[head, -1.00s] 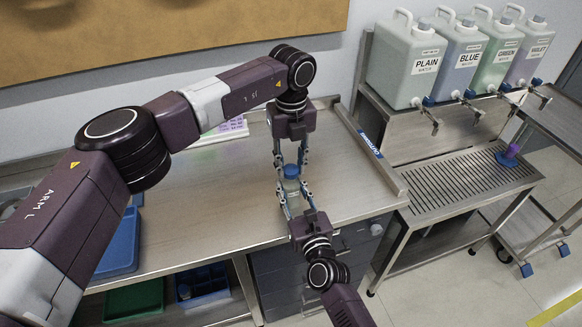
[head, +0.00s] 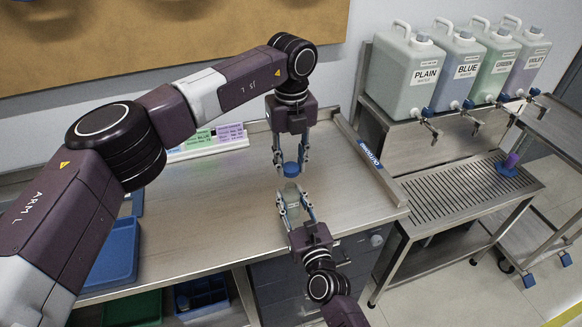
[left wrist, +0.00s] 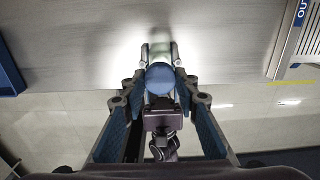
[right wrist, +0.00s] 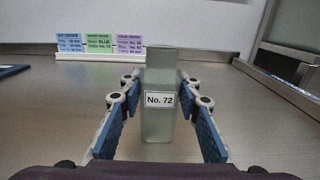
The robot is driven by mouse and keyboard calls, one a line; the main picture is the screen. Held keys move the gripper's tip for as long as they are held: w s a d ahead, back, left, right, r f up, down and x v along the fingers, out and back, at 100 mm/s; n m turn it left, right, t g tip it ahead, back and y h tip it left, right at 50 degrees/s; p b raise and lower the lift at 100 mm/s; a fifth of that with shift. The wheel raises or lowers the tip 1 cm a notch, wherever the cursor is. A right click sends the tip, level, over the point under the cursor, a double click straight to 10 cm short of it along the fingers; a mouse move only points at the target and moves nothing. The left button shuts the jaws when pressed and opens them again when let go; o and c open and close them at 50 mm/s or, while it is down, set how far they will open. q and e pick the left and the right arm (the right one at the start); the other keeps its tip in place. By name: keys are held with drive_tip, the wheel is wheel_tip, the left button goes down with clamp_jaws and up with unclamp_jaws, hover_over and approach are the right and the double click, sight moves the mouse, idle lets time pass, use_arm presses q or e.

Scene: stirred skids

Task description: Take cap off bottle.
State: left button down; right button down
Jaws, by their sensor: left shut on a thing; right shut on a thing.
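The blue cap (head: 291,169) is between the fingers of my left gripper (head: 291,166), which is shut on it above the bottle. The cap also shows in the left wrist view (left wrist: 160,78). The bottle (head: 291,190) is upright with no cap on it, and my right gripper (head: 295,208) is shut on it from the front. In the right wrist view the bottle (right wrist: 160,105) is pale, translucent and square-sided, with a label reading "No. 72". The cap is clear of the bottle, with a small gap between them.
Order cards (head: 213,137) stand in a holder at the back of the steel bench (head: 215,200). A raised rail marked "OUTGOING" (head: 369,152) runs along the right side. Large water jugs (head: 408,72) with taps stand at right. A blue tray (head: 113,250) lies at left.

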drive_tip(key=c, duration=1.4)
unclamp_jaws()
drive_tip(key=shift+o, duration=0.2)
drive_tip(key=v, duration=1.2)
